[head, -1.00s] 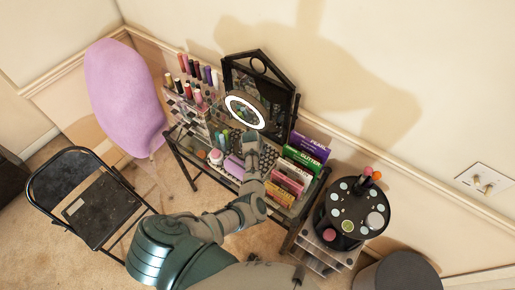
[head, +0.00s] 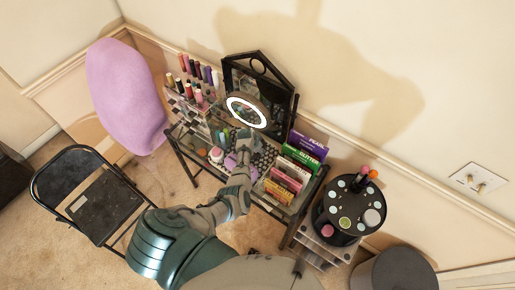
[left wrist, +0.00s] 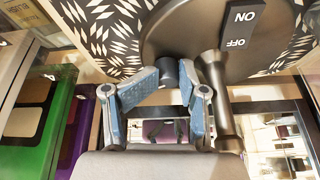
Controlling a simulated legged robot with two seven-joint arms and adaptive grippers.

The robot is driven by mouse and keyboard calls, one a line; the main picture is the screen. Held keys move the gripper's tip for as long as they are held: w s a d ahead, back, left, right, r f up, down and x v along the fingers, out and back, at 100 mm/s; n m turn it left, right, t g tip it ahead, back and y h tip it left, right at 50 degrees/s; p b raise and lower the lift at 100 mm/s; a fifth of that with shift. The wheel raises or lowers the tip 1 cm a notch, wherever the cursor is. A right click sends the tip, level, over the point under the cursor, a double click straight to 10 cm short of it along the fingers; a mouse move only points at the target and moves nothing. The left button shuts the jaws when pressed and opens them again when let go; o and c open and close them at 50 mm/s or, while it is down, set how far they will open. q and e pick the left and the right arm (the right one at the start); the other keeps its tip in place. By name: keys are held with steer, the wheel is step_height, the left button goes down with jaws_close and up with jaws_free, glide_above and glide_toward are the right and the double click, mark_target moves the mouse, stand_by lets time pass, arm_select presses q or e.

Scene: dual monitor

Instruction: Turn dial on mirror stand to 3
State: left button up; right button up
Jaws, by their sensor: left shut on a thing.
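The mirror stand shows in the head view as a round mirror with a lit white ring (head: 247,112) at the back of the vanity table. In the left wrist view its round dark base (left wrist: 172,33) fills the upper part, with an ON/OFF switch (left wrist: 241,27) and a metal stem (left wrist: 217,95). A small dark dial (left wrist: 168,71) sticks out of the base's edge. My left gripper (left wrist: 171,79) is shut on the dial, one finger on each side. No numbers on the dial can be read. My right gripper is not in view.
Boxes of makeup (head: 285,178) stand close right of my left arm. A nail polish rack (head: 188,100) is at the left. A black house-shaped frame (head: 285,95) stands behind the mirror. A round black organiser (head: 345,215) is at the right, a folding chair (head: 100,208) at the left.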

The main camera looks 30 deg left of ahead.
arm_select(q)
steer(key=shift+s+a+r, duration=0.1)
steer(key=shift+s+r, duration=0.05)
steer(key=shift+r, duration=0.3)
steer(key=v, duration=1.1)
steer(key=shift+f, duration=0.1)
